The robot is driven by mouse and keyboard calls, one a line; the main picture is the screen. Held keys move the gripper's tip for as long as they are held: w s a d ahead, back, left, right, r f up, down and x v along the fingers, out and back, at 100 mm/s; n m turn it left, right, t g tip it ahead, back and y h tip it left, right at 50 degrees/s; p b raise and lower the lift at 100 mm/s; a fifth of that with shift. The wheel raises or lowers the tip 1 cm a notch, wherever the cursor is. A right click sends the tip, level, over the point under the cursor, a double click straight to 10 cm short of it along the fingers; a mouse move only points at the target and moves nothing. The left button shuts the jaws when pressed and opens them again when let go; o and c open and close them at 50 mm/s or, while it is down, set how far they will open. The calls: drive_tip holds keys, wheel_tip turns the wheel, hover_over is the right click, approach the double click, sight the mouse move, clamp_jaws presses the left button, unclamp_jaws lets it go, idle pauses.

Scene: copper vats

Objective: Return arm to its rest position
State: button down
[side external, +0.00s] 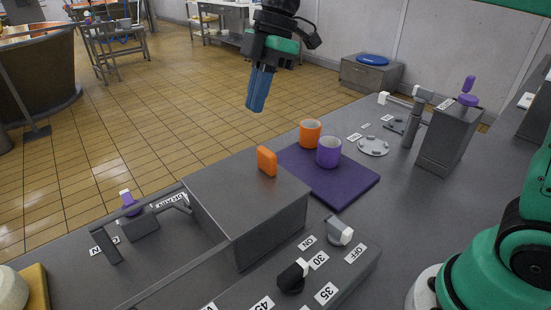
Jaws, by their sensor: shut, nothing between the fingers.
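My gripper (257,104) hangs from the top middle of the side external view, with its blue fingers pointing down. The fingers are together and hold nothing. It is in the air, well above the counter and apart from everything on it. My green arm base (480,270) stands at the lower right.
A purple mat (345,192) lies on the grey counter (400,220) with an orange mug (310,134) and a purple mug (329,152). An orange block (266,161) stands on a grey box (245,195). A dial panel (320,270) is in front. A grey pedestal (447,138) stands at right.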

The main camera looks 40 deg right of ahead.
drive_tip(key=s+d+f+m+t+h, duration=0.4)
drive_tip(key=s+d+f+m+t, duration=0.3)
drive_tip(key=m, duration=1)
wheel_tip(320, 180, down, 2)
drive_tip(key=shift+s+d+m, duration=0.3)
drive_tip(key=shift+s+d, duration=0.15)
drive_tip(key=shift+s, duration=0.5)
